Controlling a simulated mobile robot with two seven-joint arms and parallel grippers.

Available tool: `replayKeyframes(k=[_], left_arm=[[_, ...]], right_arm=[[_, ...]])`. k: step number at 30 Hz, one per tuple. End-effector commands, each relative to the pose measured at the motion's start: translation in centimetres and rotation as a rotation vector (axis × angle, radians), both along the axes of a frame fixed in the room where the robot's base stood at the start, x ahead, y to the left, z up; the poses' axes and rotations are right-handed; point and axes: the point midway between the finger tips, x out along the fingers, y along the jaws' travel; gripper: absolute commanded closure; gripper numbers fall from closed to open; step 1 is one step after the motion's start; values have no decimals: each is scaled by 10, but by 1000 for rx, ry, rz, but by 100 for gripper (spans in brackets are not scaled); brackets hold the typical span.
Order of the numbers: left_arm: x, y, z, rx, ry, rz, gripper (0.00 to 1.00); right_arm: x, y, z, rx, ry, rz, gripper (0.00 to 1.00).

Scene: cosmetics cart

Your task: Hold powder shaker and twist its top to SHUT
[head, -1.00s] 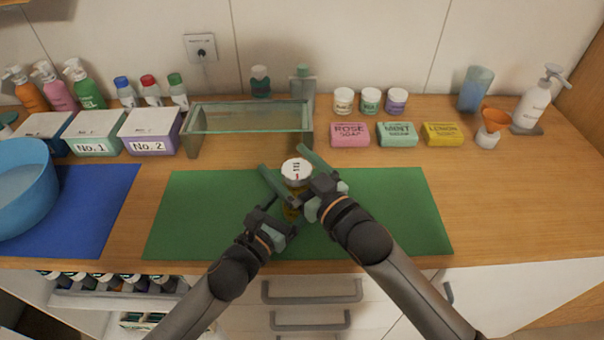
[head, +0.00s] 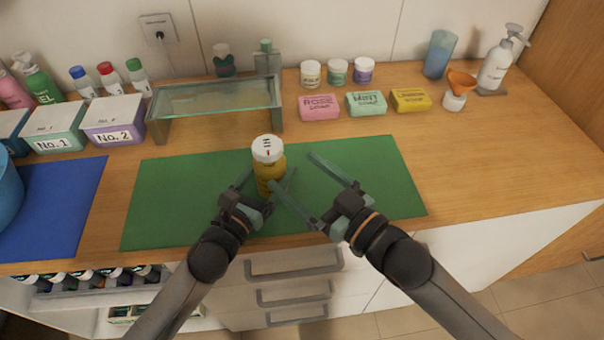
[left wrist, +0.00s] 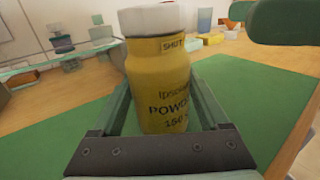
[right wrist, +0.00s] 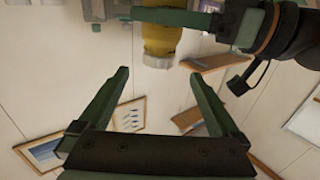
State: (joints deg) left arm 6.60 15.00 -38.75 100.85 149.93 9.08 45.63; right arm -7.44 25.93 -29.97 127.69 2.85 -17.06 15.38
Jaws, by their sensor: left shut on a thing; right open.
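The powder shaker (head: 270,175) is a yellow bottle with a white top (head: 268,150). It stands upright over the green mat (head: 375,180). My left gripper (head: 267,182) is shut around its body. In the left wrist view, the shaker (left wrist: 160,90) shows a "SHUT" mark below the white top (left wrist: 152,19). Small dark marks and a red mark show on the top, too small to read. My right gripper (head: 291,169) is open and empty, just right of the shaker and apart from the top. The right wrist view shows the shaker (right wrist: 160,40) beyond the open fingers.
A glass-topped stand (head: 215,98) is behind the mat. Rose, mint and lemon soaps (head: 320,107) lie behind to the right, with small jars behind them. The No.1 and No.2 boxes (head: 113,121) are at the left. The counter right of the mat is clear.

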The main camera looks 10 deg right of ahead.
Motion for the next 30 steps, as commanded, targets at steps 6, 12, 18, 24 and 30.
replayKeyframes(k=[6, 12, 18, 24, 30], left_arm=[[0, 0, -1, 1, 2, 1, 19], [0, 0, -1, 1, 1, 1, 0], [0, 0, 0, 1, 1, 0, 0], [-15, 11, -2, 2, 2, 1, 0], [-49, 33, -2, 2, 5, 1, 0]], right_arm=[[0, 0, 0, 0, 0, 0, 1], [0, 0, 0, 0, 0, 0, 1], [0, 0, 0, 0, 0, 0, 1], [0, 0, 0, 0, 0, 0, 1], [0, 0, 0, 0, 0, 0, 1]])
